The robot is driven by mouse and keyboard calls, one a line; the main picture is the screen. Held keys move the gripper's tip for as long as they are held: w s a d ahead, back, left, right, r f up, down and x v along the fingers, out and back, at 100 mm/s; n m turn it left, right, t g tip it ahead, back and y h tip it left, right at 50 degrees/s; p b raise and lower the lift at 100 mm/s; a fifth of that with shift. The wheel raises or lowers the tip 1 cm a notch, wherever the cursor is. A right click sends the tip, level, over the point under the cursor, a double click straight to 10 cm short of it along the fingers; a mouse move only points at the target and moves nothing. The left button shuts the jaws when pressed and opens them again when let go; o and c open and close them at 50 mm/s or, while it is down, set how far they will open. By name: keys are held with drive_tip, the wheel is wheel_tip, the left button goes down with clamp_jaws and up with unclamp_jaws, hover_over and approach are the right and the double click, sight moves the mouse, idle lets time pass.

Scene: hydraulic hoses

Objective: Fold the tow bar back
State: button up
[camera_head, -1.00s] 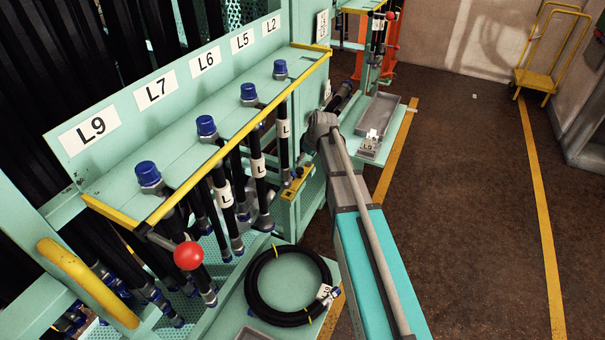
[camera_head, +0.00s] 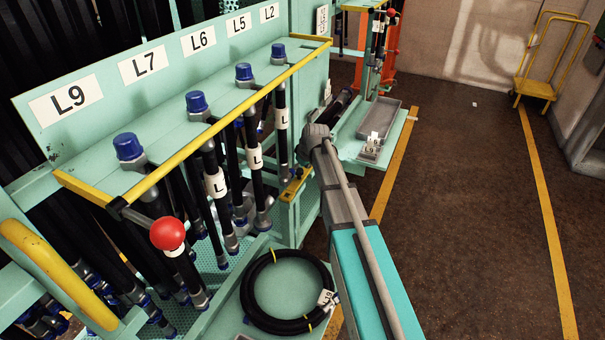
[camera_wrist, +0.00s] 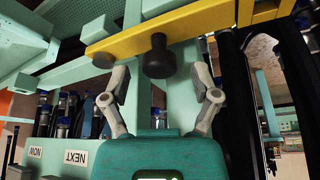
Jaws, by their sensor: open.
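A yellow bar (camera_wrist: 160,27) with a black knob (camera_wrist: 157,57) crosses the top of the wrist view; I take it for the tow bar, but cannot be sure. My gripper (camera_wrist: 157,68) is open, with one finger on each side of the knob and a gap to both. Whether the fingers reach the bar's height is unclear. In the head view my arm reaches to the right end of the hose rack, and its fingers are hidden. A short yellow piece (camera_head: 294,186) shows low beside the arm; I cannot tell whether it is the same bar.
The green hose rack (camera_head: 107,92) holds several capped hoses. A red ball knob (camera_head: 167,233) stands at its near end. A coiled hose (camera_head: 250,307) lies below. A grey tray (camera_head: 388,117) sits beyond my arm. Floor is free right; a yellow trolley (camera_head: 535,88) stands far back.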

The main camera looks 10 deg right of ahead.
drive_tip(key=shift+w+f, duration=0.1)
drive_tip(key=shift+f, duration=0.2)
drive_tip(key=shift+a, duration=0.1)
